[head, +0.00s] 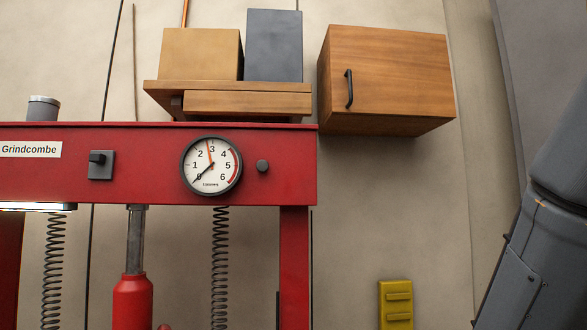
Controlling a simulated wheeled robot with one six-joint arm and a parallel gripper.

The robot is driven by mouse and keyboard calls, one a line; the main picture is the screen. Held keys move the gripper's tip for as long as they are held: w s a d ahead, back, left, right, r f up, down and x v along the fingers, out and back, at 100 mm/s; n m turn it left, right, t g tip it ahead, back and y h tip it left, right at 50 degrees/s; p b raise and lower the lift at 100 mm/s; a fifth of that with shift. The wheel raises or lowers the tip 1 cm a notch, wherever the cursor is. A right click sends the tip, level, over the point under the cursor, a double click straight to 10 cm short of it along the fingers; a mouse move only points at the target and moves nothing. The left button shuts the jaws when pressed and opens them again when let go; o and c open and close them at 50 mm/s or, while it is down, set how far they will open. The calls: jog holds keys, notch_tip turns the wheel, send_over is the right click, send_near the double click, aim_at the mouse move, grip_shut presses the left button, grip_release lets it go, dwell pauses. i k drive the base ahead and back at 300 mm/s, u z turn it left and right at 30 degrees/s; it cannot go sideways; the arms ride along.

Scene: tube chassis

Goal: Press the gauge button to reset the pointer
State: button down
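A round white gauge (211,166) with a dark rim is mounted on the red press beam (137,182). Its dial reads 0 to 6, with a red band along the right side. A black pointer points at or near 0. A thin red pointer points up, between 2 and 3. A small dark round button (262,166) sits on the beam just right of the gauge. My gripper is out of view; only a grey part of my arm shows at the right edge, well apart from the gauge and button.
A wooden shelf (228,87) with boxes hangs above the beam, and a wooden cabinet (385,80) juts out up and right of the button. A black switch (101,165) is left of the gauge. A yellow object (396,304) is at bottom right. Bare wall lies below the cabinet.

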aim_at(262, 166)
jog(key=z, duration=0.15)
jog(key=k, duration=0.35)
jog(key=u, duration=1.05)
